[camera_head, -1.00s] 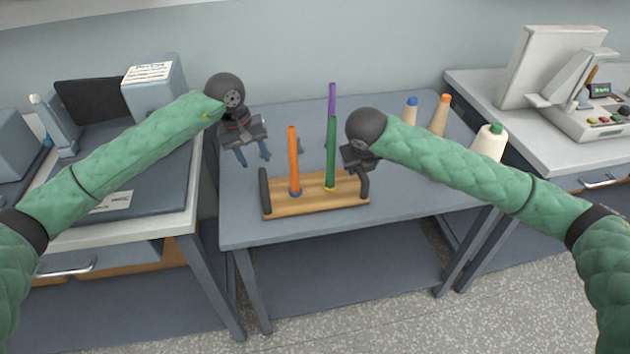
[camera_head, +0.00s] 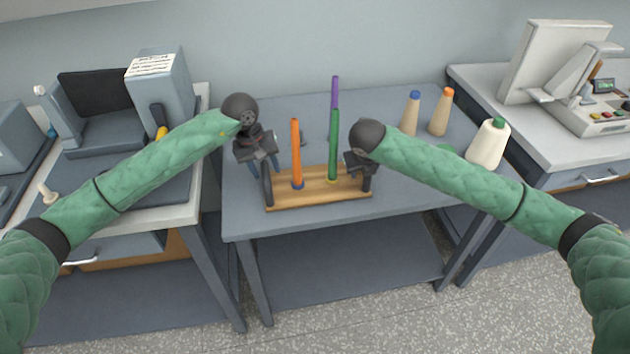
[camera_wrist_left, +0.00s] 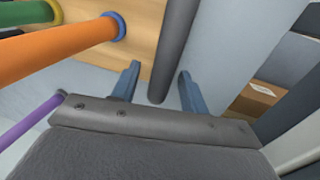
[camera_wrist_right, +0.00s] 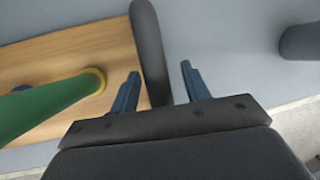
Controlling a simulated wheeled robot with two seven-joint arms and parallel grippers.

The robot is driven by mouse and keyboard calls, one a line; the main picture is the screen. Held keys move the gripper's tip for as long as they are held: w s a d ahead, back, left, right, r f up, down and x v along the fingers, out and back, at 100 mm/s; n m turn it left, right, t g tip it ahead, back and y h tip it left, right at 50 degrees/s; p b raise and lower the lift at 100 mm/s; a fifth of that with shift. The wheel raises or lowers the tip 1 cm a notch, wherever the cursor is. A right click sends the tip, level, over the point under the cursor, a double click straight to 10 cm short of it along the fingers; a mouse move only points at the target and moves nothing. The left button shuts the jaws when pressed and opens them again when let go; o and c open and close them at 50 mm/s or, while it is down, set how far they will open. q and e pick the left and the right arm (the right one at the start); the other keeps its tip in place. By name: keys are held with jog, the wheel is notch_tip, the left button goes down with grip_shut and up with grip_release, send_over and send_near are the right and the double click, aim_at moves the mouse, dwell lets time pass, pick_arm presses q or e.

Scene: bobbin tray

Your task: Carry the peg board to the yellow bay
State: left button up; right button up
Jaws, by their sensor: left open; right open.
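The peg board (camera_head: 330,196) is a wooden board on the middle table with an orange peg (camera_head: 296,155), a green peg (camera_head: 334,145) and a dark upright handle at each end. My left gripper (camera_head: 262,168) is open at the left handle (camera_head: 267,188); in the left wrist view the handle (camera_wrist_left: 176,45) runs between the fingers. My right gripper (camera_head: 362,175) is open at the right handle (camera_head: 367,183); in the right wrist view the handle (camera_wrist_right: 147,45) is between the fingers, closer to the left one. I cannot make out a yellow bay.
A purple peg (camera_head: 335,90) stands behind the green one. A left desk holds a grey box (camera_head: 160,88); a right desk holds a machine (camera_head: 590,110). The table's front strip is clear.

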pick_arm(q)
jog(key=shift+f, duration=0.25)
pick_arm(e)
jog(key=shift+w+f, duration=0.1)
jog(key=shift+f, duration=0.1)
pick_arm(q)
grip_shut()
pick_arm(e)
grip_shut()
pick_arm(q)
jog(key=shift+r, duration=0.25)
pick_arm(e)
jog(key=shift+r, duration=0.25)
